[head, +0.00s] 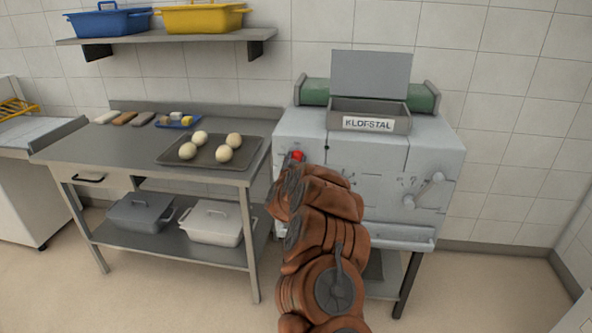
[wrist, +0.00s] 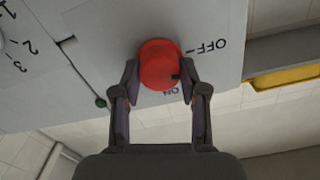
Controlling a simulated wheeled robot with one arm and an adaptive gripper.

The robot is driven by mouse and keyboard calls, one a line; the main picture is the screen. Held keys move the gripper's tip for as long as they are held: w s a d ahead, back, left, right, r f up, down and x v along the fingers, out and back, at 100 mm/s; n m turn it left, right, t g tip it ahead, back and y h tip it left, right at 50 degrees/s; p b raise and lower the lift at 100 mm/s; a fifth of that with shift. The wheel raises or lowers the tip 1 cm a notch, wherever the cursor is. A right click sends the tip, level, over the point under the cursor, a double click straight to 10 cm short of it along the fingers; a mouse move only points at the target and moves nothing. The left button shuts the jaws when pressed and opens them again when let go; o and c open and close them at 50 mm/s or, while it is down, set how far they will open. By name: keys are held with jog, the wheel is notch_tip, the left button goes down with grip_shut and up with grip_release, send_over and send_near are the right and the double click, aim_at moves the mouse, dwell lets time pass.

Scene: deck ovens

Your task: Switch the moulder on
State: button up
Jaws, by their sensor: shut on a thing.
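The moulder (head: 300,132) is a grey machine marked KLOFSTAL at the right of the head view. Its red knob (head: 298,156) is on the front, at the left. In the wrist view the knob (wrist: 158,58) sits between the fingertips of my gripper (wrist: 160,72), which is shut on it from both sides. The panel around it reads OFF at the right and ON just below the knob, upside down. A dark mark on the knob lies at its lower right, near ON. In the head view my arm hides most of the gripper.
A small green round part (wrist: 101,103) is on the panel by the left finger. A grey lever (head: 424,190) is on the moulder's right front. A steel table (head: 110,150) stands left, with a tray (head: 170,158) of dough balls. Open floor lies in front.

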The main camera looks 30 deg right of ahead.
jog(key=shift+s+d+f+m+b, duration=0.1)
jog(key=shift+f+m+b, duration=0.05)
jog(key=shift+m+b, duration=4.3)
jog(key=shift+s+d+f+m+b, duration=0.1)
jog(key=shift+m+b, duration=2.95)
jog(key=shift+b, duration=2.65)
jog(key=o, duration=1.1)
jog(key=shift+a, duration=0.1)
